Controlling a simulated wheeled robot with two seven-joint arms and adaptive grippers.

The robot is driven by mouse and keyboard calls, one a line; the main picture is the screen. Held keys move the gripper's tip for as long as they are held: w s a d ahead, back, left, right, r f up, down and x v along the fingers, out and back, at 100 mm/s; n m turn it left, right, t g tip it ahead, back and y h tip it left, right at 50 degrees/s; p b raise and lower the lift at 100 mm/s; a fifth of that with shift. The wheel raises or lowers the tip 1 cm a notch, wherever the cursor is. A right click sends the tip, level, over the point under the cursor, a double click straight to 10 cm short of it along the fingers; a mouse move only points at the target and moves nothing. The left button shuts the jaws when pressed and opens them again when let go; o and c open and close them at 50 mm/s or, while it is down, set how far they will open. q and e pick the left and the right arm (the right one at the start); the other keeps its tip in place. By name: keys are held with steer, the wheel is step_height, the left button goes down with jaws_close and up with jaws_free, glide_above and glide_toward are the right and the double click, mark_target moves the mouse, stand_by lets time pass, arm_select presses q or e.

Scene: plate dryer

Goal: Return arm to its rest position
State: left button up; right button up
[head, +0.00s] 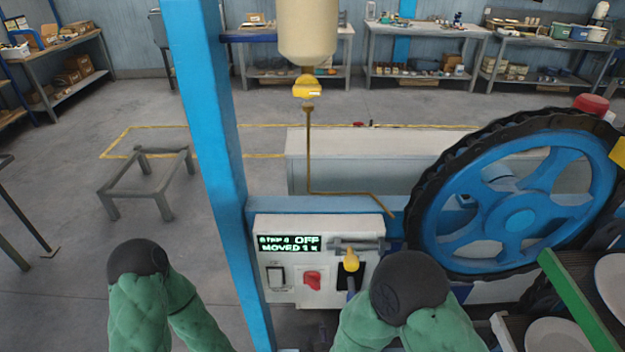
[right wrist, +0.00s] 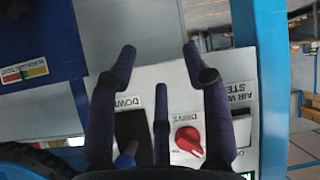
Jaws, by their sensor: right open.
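My right gripper (right wrist: 160,58) shows in the right wrist view with its dark fingers spread and nothing between them. It is over the white control panel (right wrist: 232,90); I cannot tell the gap to it. The panel also shows in the head view (head: 304,222), with a lit display, a switch, a red knob (head: 312,281) and a yellow-knobbed lever (head: 351,260). The red knob also shows in the right wrist view (right wrist: 190,140). In the head view my right arm partly hides the panel's right side. My left arm shows at lower left; its gripper is out of view.
A blue post (head: 215,150) stands left of the panel. A large blue wheel (head: 518,218) with a dark rim is to the right, near a green-edged rack (head: 582,300) holding plates. A tank (head: 307,30) hangs above. A low grey frame (head: 150,180) stands on open floor at left.

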steer(key=s+d+f+m+g+y, duration=0.1)
steer(key=s+d+f+m+g, duration=0.2)
steer(key=f, duration=0.4)
steer(key=s+d+f+m+g+y, duration=0.2)
steer(key=s+d+f+m+g, duration=0.2)
steer(key=s+f+g, duration=0.3)
steer(key=shift+s+d+f, duration=0.4)
steer(key=shift+s+d, duration=0.05)
steer(key=shift+s, duration=0.15)
